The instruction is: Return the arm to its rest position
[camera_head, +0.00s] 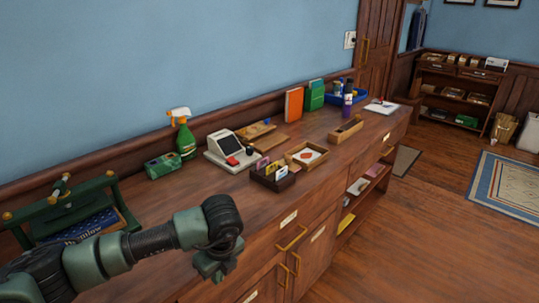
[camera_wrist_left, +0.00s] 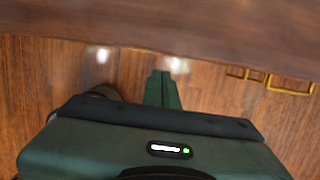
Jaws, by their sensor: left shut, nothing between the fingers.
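My left arm comes in from the left in the head view, over the near edge of the wooden counter (camera_head: 165,202). Its dark green gripper (camera_head: 210,268) hangs down in front of the counter, beside the drawer fronts. In the left wrist view the narrow green fingers (camera_wrist_left: 163,88) are together with nothing between them. Wooden floor (camera_wrist_left: 60,75) shows behind them, and a dark wooden edge (camera_wrist_left: 160,30) crosses the top. My right gripper is in neither view.
Brass handles (camera_head: 291,238) stick out from the drawers close to the left gripper. A green rack (camera_head: 70,205) with a blue book stands behind the forearm. A spray bottle (camera_head: 185,138), a card terminal (camera_head: 230,150) and small trays stand farther along. Open floor (camera_head: 430,235) lies to the right.

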